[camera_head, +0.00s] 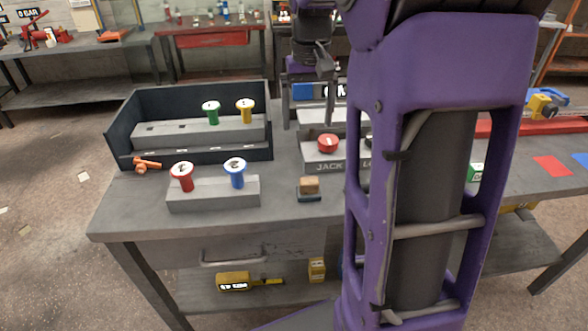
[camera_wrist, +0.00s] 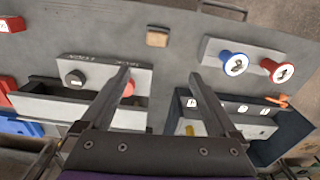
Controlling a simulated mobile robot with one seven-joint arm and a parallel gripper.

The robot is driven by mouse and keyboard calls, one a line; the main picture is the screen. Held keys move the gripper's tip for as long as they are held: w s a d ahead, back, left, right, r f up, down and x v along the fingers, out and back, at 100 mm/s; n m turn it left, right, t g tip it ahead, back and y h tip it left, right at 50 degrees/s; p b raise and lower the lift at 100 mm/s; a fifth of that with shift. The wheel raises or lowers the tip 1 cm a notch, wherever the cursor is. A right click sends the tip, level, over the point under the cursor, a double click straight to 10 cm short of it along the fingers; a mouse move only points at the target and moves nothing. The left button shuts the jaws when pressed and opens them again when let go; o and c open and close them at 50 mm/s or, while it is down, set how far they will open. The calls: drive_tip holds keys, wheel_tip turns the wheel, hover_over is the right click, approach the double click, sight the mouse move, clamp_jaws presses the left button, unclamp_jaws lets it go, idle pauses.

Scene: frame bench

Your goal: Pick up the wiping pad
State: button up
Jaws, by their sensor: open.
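The wiping pad (camera_head: 309,188) appears to be the small tan-topped block with a darker bluish base, lying on the grey bench in front of the jack block. In the wrist view the pad (camera_wrist: 157,38) shows near the top, beyond the fingertips and roughly between their lines. My gripper (camera_wrist: 160,73) is open and empty, its two dark fingers wide apart above the bench. The pad is apart from both fingers. In the head view my own arm crosses the right half and hides part of the bench, and the fingertips are hard to make out.
A grey block with red (camera_head: 182,176) and blue (camera_head: 236,172) knobs stands left of the pad. Behind it is a dark open box (camera_head: 120,128) holding green and yellow knobs. The jack block (camera_head: 322,165) with a red knob is behind the pad. Bare bench surrounds the pad's front.

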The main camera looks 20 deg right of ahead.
drive_tip(key=b, duration=0.3)
hover_over(309, 180)
drive_tip(key=shift+m, duration=0.4)
drive_tip(key=f, duration=1.2)
drive_tip(key=shift+w+a+f, duration=0.1)
drive_tip(key=shift+w+f, duration=0.15)
drive_tip(key=shift+w, duration=0.15)
drive_tip(key=shift+s+f+b, duration=0.2)
drive_tip(key=shift+f, duration=1.15)
drive_tip(key=shift+s+f+b, duration=0.15)
drive_tip(key=shift+f+b, duration=0.05)
drive_tip(key=shift+f, duration=1.15)
drive_tip(key=c, duration=1.5)
drive_tip(key=shift+r, duration=0.15)
wheel_tip(309, 180, up, 10)
drive_tip(key=shift+f+p, duration=0.1)
drive_tip(key=shift+p, duration=0.95)
